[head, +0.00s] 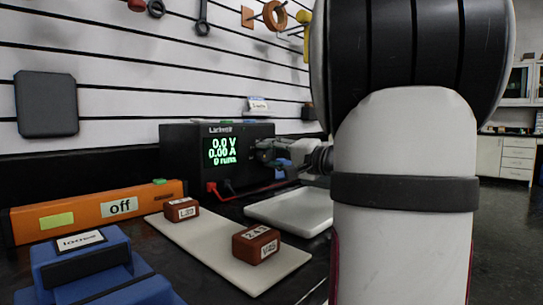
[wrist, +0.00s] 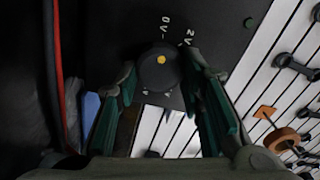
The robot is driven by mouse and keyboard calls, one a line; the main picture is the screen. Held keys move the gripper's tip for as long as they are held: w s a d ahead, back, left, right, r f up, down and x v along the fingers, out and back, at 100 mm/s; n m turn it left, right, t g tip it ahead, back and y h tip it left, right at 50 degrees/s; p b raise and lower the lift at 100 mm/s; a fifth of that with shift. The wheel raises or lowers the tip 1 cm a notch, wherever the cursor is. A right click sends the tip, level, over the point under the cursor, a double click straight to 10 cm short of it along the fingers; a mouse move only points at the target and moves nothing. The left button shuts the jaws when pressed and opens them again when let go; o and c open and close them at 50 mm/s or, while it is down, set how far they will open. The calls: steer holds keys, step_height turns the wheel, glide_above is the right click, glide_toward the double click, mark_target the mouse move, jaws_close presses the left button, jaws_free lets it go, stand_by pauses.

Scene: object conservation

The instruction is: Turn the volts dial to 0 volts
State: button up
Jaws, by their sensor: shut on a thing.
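The power supply (head: 185,155) is a black box in the head view, against the back wall. Its green display (head: 221,151) reads 0.0 V, 0.00 A and 0 runs. In the wrist view the volts dial (wrist: 157,75) is a dark round knob with a yellow dot. The dot lies on the side toward the 0V label (wrist: 167,22); a 2V label (wrist: 188,38) is to its right. My gripper (wrist: 160,82) has its green-padded fingers on both sides of the dial, shut on it. In the head view my gripper (head: 272,153) is at the front of the supply, partly hiding it.
Red and black leads (head: 240,195) run from the supply. A pale board (head: 215,242) holds two brown labelled blocks. A white tray (head: 292,212) lies beside it. An orange bar (head: 85,212) marked "off" and a blue block (head: 95,265) stand at left.

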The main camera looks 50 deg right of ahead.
steer(key=shift+f, duration=0.1)
steer(key=o, duration=1.2)
steer(key=shift+c, duration=0.2)
steer(key=s, duration=1.2)
steer(key=shift+a, duration=0.3)
